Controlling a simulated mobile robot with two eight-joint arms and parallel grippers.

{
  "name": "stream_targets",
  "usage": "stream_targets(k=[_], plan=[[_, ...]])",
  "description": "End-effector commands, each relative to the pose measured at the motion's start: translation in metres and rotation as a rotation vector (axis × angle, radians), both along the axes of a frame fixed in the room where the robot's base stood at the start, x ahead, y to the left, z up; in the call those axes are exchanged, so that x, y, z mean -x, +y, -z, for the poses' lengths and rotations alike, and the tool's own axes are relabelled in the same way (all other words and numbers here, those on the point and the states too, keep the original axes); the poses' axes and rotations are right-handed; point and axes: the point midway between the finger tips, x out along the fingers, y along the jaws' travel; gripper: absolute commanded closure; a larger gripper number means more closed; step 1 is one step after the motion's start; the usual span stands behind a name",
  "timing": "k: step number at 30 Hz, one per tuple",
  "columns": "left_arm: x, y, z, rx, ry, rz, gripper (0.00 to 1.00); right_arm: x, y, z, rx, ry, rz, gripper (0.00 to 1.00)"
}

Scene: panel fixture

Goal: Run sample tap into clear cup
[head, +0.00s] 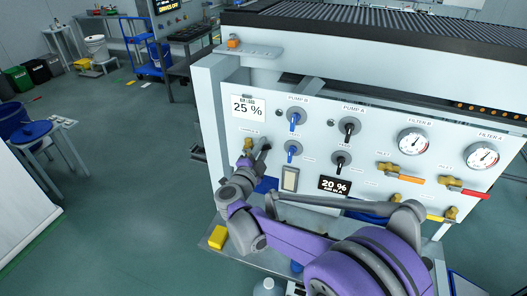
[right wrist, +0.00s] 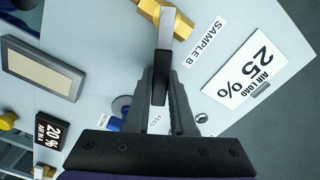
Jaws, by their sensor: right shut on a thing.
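The sample tap (head: 248,143) is a brass valve at the left of the white panel. In the right wrist view the brass body (right wrist: 178,22) sits beside a "SAMPLE B" label, with a grey and black lever (right wrist: 160,75) hanging from it. My right gripper (head: 262,150) is at the tap; in the right wrist view its fingers (right wrist: 165,105) are shut on the lever, one on each side. I cannot make out a clear cup in either view. The tap's outlet is hidden. My left gripper is out of view.
The panel (head: 375,145) carries pump knobs, gauges and other brass valves with orange, red and yellow handles to the right. A "25 %" sign (head: 248,107) is above the tap. A yellow block (head: 218,237) lies on the ledge below. Open floor is at left.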

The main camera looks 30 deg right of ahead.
Motion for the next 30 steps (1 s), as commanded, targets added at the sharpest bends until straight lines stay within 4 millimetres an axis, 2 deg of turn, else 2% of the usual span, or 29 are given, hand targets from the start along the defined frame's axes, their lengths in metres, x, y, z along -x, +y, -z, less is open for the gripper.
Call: stream_targets(k=[3,4,9,20,23,30], plan=[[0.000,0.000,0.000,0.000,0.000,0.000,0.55,0.000,0.000,0.000,-0.001,-0.002,0.000,1.00],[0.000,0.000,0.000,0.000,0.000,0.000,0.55,0.000,0.000,0.000,-0.001,-0.002,0.000,0.76],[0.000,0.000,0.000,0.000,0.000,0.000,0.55,0.000,0.000,0.000,-0.002,-0.002,0.000,0.47],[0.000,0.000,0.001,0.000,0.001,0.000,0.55,0.003,0.005,0.000,-0.003,-0.003,-0.001,0.47],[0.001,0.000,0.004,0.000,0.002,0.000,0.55,0.012,0.015,0.001,-0.004,-0.002,-0.003,0.47],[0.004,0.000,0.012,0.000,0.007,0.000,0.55,0.044,0.053,0.002,-0.004,-0.002,-0.005,0.47]])
